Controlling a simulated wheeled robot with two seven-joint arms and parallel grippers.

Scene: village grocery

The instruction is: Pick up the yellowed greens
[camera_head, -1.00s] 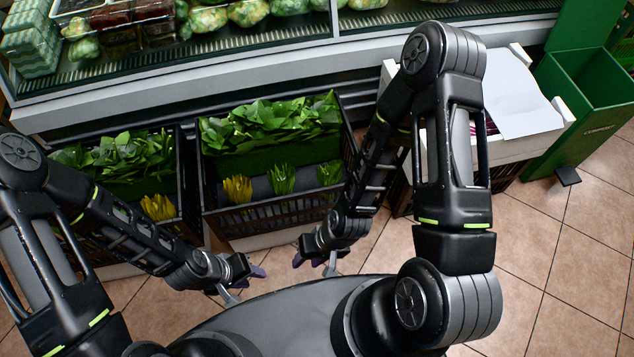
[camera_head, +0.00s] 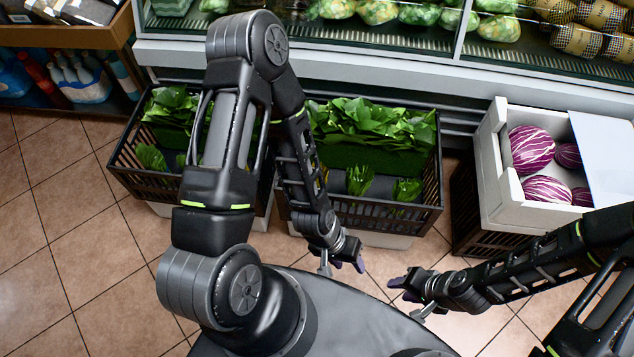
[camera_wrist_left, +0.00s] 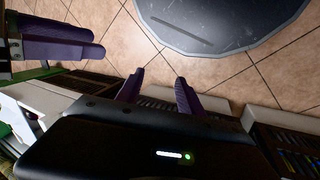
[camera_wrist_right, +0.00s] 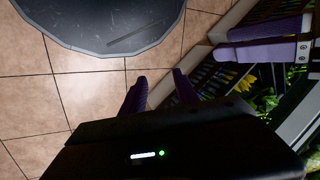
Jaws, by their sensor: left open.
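My left gripper (camera_head: 343,264) is open and empty in front of the middle crate; its parted purple fingers show in the left wrist view (camera_wrist_left: 158,88). My right gripper (camera_head: 405,293) is open and empty over the floor, right of the left one; its fingers show in the right wrist view (camera_wrist_right: 158,88). Yellowed greens (camera_wrist_right: 244,82) show as a small yellow patch behind crate bars in the right wrist view. In the head view my left arm hides nearly all of the yellowed bunches. Green bunches (camera_head: 359,180) stand in the middle crate (camera_head: 425,208).
A left crate (camera_head: 133,172) holds leafy greens, partly behind my left arm. A white crate (camera_head: 487,150) with purple striped cabbages (camera_head: 531,150) and a white sheet stands at right. A refrigerated display (camera_head: 400,75) runs behind. Tiled floor (camera_head: 60,220) is clear at left.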

